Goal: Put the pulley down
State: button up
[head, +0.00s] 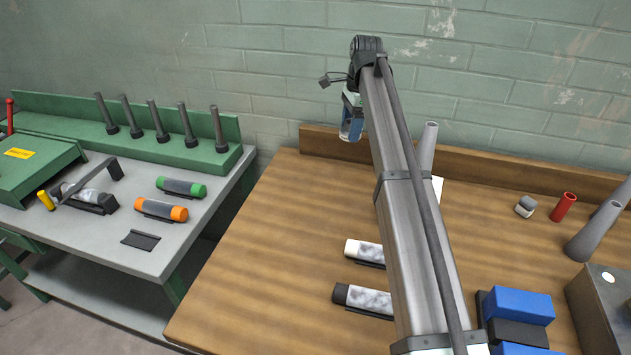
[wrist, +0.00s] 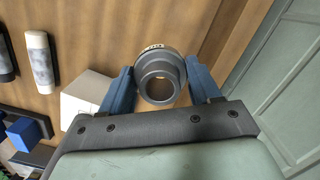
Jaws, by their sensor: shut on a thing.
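My gripper (wrist: 162,80) has its two blue fingers shut on a dark grey round pulley with a round hole through its middle, in the wrist view. The pulley (wrist: 162,61) sits between the fingertips, its open face toward the wrist camera, with a small pale label on its rim. In the head view my gripper (head: 351,118) hangs at the far end of my arm, near the back edge of the wooden table (head: 300,200). The pulley is hard to make out there. Its height over the table is hard to judge.
A grey cone (head: 428,145) and a white piece (head: 437,186) stand behind my arm. White-ended (head: 365,250) and dark-ended (head: 362,298) rolls lie in front. Blue blocks (head: 518,305), a red tube (head: 563,206) and another cone (head: 592,234) are right. The table's left back is clear.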

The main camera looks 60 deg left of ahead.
jog(key=s+a+n, duration=0.2)
jog(key=s+a, duration=0.2)
jog(key=s, duration=0.4)
send_over(314, 181)
notch_tip(314, 181, down, 4)
jog(key=shift+w+f, duration=0.2)
jog(key=shift+f, duration=5.3)
jog(key=shift+f, duration=0.15)
jog(key=o, duration=1.2)
jog(key=shift+c, duration=0.2)
notch_tip(314, 181, up, 12)
jog(key=w, duration=0.1)
jog(key=shift+w+d, duration=0.15)
jog(key=shift+w, duration=0.1)
